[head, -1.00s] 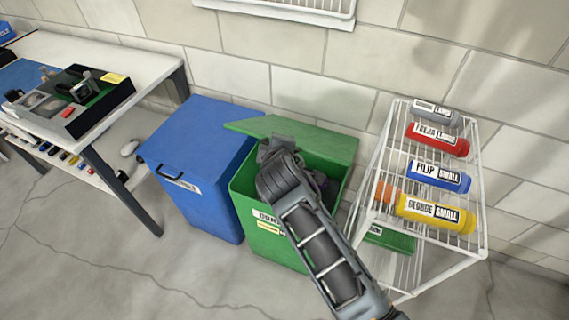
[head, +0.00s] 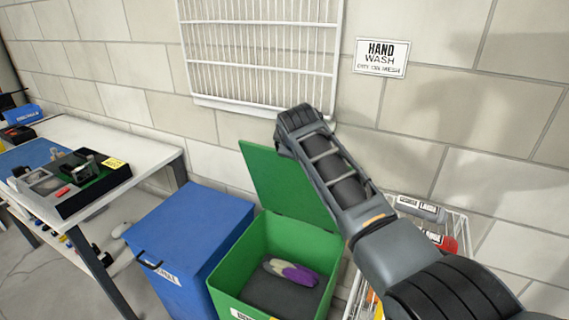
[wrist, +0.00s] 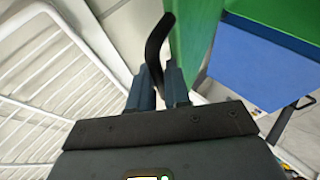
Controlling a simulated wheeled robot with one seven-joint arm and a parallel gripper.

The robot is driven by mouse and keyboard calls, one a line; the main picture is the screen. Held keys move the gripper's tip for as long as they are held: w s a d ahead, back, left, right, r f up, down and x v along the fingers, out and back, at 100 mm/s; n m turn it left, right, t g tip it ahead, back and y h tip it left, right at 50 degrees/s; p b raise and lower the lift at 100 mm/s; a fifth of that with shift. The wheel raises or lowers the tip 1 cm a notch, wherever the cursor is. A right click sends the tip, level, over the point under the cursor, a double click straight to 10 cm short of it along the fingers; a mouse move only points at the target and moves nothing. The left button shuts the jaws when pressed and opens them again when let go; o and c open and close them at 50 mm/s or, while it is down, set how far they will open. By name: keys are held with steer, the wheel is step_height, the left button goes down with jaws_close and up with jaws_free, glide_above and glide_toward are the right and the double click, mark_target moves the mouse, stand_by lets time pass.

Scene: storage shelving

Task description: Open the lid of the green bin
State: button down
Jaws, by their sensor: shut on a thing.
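The green bin (head: 225,270) stands on the floor against the wall. Its green lid (head: 283,185) is raised steeply, and the bin's inside is in sight. A white and purple item (head: 291,273) lies inside on a dark surface. In the wrist view, my gripper (wrist: 159,84) is shut on a curved black handle (wrist: 156,45), beside the green lid (wrist: 190,40). In the head view my arm's end is at the lid's upper edge, and its fingers are hidden.
A closed blue bin (head: 195,235) stands just left of the green bin. A white wire rack (head: 265,50) hangs on the wall above. A wire shelf (head: 460,228) with bottles stands at right, partly behind my arm. A white table (head: 110,135) is at left.

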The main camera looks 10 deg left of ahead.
steer(key=shift+w+d+r, duration=0.15)
steer(key=shift+w+d, duration=0.15)
steer(key=shift+w, duration=0.45)
steer(key=shift+w+d+r, duration=0.1)
steer(key=shift+w+d, duration=0.2)
steer(key=shift+w, duration=0.45)
steer(key=c, duration=1.2)
jaws_free()
steer(key=shift+f, duration=0.1)
steer(key=shift+o, duration=0.2)
steer(key=shift+s+f, duration=0.1)
steer(key=shift+s, duration=0.15)
steer(key=shift+s+r, duration=0.2)
steer(key=shift+r, duration=0.05)
steer(key=a+v, duration=0.1)
steer(key=v, duration=0.6)
steer(key=shift+w+d+r, duration=0.15)
steer(key=shift+d+r, duration=0.35)
